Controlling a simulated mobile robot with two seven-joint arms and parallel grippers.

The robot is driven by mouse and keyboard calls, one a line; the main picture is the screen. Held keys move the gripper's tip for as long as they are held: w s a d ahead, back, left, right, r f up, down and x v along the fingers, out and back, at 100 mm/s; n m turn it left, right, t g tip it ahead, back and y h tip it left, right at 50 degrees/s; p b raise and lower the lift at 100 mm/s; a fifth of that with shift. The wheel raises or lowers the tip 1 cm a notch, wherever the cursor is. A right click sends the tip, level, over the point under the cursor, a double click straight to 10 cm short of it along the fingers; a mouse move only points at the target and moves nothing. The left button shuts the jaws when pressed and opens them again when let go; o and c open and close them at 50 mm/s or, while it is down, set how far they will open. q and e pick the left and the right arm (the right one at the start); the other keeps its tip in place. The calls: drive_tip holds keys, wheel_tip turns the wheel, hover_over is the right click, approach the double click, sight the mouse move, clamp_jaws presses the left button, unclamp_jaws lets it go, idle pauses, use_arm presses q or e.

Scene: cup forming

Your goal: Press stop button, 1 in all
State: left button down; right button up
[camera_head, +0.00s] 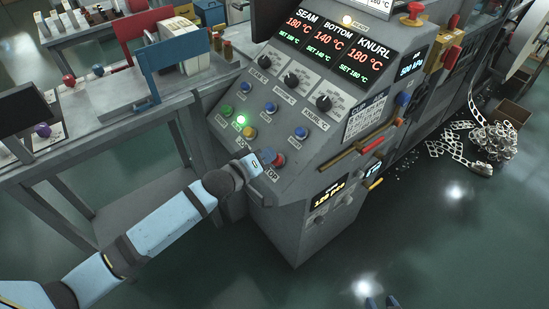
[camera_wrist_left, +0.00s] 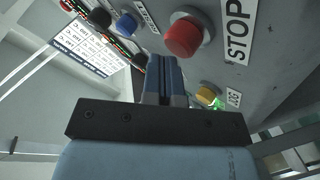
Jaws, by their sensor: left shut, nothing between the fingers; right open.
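The red stop button (camera_head: 280,160) sits on the sloped grey control panel, above a STOP label that my left arm partly covers. My left gripper (camera_head: 267,157) is right beside it, on its left side. In the left wrist view the round red button (camera_wrist_left: 184,37) stands next to the STOP label (camera_wrist_left: 237,30). My left fingers (camera_wrist_left: 161,62) are shut and empty, with their tips just below and left of the button. I cannot tell whether they touch it. My right gripper (camera_head: 382,302) shows only its two separated fingertips at the bottom edge; it is open.
A lit green button (camera_head: 241,120), a yellow button (camera_head: 249,132) and blue buttons (camera_head: 301,132) are close by on the panel. Dials (camera_head: 291,79) and temperature displays (camera_head: 335,45) are above. A grey workbench (camera_head: 110,125) stands left. The floor in front is clear.

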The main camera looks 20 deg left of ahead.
use_arm(q)
drive_tip(key=shift+w+d+f, duration=0.15)
drive_tip(key=shift+f, duration=0.2)
idle(0.3)
drive_tip(key=shift+r, duration=0.1)
drive_tip(key=shift+s+a+r+p, duration=0.2)
drive_tip(key=shift+r+p, duration=0.15)
drive_tip(key=shift+p, duration=0.15)
drive_tip(key=shift+s+a+r+p, duration=0.15)
drive_tip(key=shift+s+r+p, duration=0.05)
drive_tip(key=shift+r+p, duration=0.2)
drive_tip(key=r+p, duration=0.1)
drive_tip(key=s+a+r+p, duration=0.1)
drive_tip(key=p, duration=0.1)
drive_tip(key=s+r+p, duration=0.1)
drive_tip(key=r+p, duration=0.1)
drive_tip(key=shift+s+a, duration=0.15)
drive_tip(key=shift+a, duration=0.25)
idle(0.6)
